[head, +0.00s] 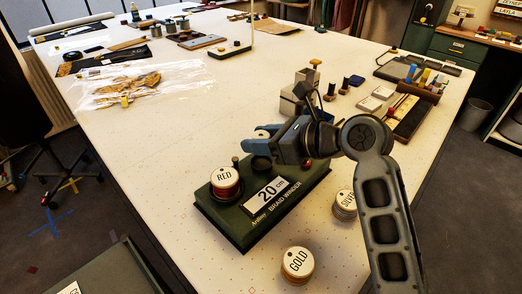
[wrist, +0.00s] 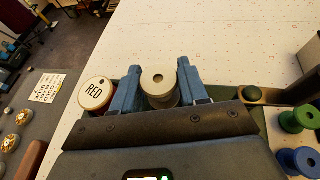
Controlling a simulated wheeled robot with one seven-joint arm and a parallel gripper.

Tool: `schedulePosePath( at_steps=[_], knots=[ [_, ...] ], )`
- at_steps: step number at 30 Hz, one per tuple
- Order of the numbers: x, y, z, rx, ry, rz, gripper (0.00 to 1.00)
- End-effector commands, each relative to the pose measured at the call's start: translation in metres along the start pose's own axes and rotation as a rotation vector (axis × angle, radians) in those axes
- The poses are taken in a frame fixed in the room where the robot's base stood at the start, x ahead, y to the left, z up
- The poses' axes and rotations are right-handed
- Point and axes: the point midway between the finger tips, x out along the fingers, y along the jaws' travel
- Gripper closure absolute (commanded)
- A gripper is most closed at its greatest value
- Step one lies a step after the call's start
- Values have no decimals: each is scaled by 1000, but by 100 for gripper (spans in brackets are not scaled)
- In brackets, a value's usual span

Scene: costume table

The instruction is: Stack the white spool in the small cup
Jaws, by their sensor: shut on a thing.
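My gripper (head: 262,142) has blue fingers and is over the back of the green braid winder (head: 225,228). In the wrist view the fingers are closed on the two sides of a pale, cream-white spool (wrist: 160,84) with a hole in its top. Only a little of this spool (head: 262,134) shows in the head view, between the fingers. Whether it touches the winder is hard to tell.
The RED spool (head: 225,181) stands on the winder, left of my gripper. The GOLD spool (head: 297,263) and the SILVER spool (head: 344,203) stand on the table nearby.

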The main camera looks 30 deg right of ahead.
Motion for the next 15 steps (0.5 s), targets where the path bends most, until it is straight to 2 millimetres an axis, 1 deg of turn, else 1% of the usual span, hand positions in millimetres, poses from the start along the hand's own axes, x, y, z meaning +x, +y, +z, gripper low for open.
schedulePosePath(
  at_steps=[3, 6, 9, 15],
  knots=[
    [6, 0, -17, 4, 4, 0, 85],
    [11, 0, -29, 3, 3, 0, 85],
    [13, 0, -33, 1, 0, -1, 85],
    [13, 0, -32, 0, 0, -1, 85]
  ],
)
